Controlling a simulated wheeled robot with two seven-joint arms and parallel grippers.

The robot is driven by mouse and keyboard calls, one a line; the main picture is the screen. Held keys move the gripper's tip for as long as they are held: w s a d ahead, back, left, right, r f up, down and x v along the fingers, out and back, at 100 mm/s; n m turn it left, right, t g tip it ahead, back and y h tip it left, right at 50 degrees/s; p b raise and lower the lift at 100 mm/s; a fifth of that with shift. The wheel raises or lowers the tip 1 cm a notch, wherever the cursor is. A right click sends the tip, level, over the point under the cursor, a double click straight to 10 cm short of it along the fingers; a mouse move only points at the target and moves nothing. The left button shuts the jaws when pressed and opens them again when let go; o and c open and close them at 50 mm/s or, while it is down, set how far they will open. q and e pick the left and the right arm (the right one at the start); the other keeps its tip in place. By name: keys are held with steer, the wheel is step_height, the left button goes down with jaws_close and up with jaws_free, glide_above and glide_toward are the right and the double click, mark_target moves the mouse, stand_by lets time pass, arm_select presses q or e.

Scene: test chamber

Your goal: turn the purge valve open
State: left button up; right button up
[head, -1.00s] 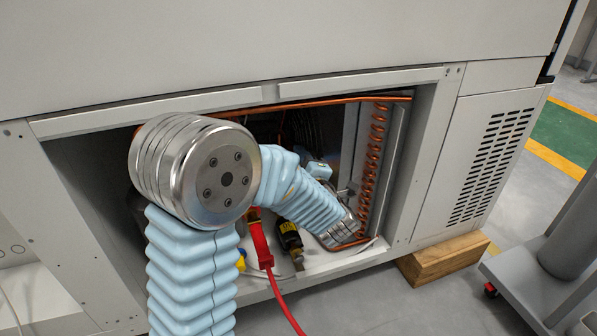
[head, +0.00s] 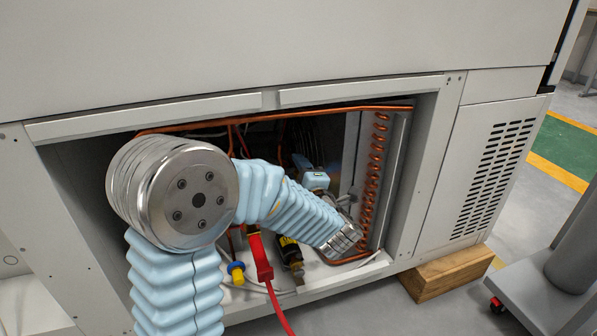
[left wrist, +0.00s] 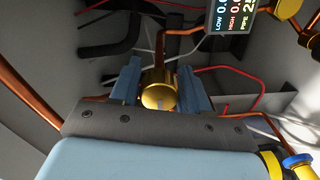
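In the left wrist view a round brass fitting (left wrist: 159,95), perhaps the purge valve, lies between the two blue-grey fingers of my left gripper (left wrist: 160,78). The fingers stand apart, one on each side of it, with little or no gap; I cannot tell whether they press on it. A copper pipe (left wrist: 167,38) rises behind the fitting. In the head view my left arm reaches into the open cabinet bay, and its fingers and the brass fitting are hidden. My right gripper is not in view.
The bay frame (head: 425,165) surrounds my arm closely. A copper coil (head: 374,170) stands on the right inside. A red hose fitting (head: 259,258) and a yellow-and-blue part (head: 236,271) are low in front. A digital gauge (left wrist: 232,18) is behind the gripper. A wooden block (head: 440,272) supports the cabinet.

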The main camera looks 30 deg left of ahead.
arm_select(q)
steer(key=shift+o, duration=0.8)
steer(key=shift+d, duration=0.1)
steer(key=shift+s+d, duration=0.1)
steer(key=shift+d, duration=0.05)
steer(key=p+v, duration=0.1)
steer(key=v, duration=1.2)
steer(key=shift+s, duration=0.2)
